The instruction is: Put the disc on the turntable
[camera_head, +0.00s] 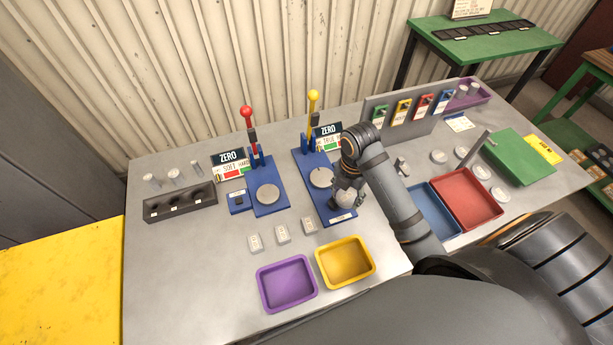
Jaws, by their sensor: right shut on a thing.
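My right gripper (345,192) reaches in from the right and is shut on a pale grey disc (345,200). The gripper and disc are over the front right part of the blue base with the yellow-knobbed lever (313,105). A round grey plate (320,178), which looks like a turntable, is on that base, just left of and behind the held disc. A similar round plate (269,194) is on the blue base with the red-knobbed lever (247,120). Whether the disc touches anything below is hard to tell. My left gripper is not in view.
A purple tray (287,283) and a yellow tray (345,262) stand at the front. Several loose grey discs (438,156) lie at the right, near red (466,199) and blue (436,212) trays. A dark holder (180,201) is at left. Small grey blocks (282,234) stand before the bases.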

